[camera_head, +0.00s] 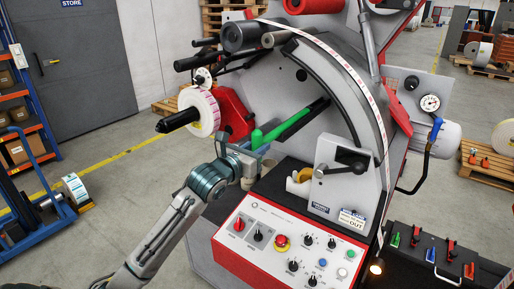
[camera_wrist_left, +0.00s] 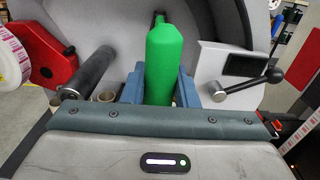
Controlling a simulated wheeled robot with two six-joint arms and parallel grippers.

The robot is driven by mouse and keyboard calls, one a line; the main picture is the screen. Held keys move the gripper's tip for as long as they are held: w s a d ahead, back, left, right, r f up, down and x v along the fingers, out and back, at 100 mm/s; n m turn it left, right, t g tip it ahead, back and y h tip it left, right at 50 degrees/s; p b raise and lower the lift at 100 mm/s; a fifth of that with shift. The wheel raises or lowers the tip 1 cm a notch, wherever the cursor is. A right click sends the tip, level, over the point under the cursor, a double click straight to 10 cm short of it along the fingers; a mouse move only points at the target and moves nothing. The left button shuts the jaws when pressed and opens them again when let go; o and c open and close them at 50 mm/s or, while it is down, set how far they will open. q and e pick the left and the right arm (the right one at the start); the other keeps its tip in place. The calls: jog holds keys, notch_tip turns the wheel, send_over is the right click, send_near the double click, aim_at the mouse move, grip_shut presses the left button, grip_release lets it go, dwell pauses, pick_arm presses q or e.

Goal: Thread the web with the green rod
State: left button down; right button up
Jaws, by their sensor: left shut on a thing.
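The green rod (camera_head: 287,127) sits in front of the rewinder's grey face, at the lower end of a dark slot. My left gripper (camera_head: 259,142) is shut on its near end; the rod slants up and right from the jaws. In the left wrist view the green rod (camera_wrist_left: 163,65) stands between the two blue fingers of my left gripper (camera_wrist_left: 160,88). The white web (camera_head: 349,72) runs over the top of the machine and down along the curved grey guide (camera_head: 345,85). My right gripper is not in view.
A label roll (camera_head: 201,111) sits on a black-tipped spindle left of the rod. A crank lever (camera_head: 342,170) on a grey plate is to the right. The control panel (camera_head: 290,240) lies below. A pressure gauge (camera_head: 429,103) is at the right.

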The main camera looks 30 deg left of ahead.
aim_at(254, 136)
pick_arm(q)
jog(key=shift+r+p, duration=1.15)
jog(key=shift+r, duration=0.35)
jog(key=shift+r, duration=0.1)
jog(key=shift+r+p, duration=0.5)
jog(key=shift+p, duration=0.05)
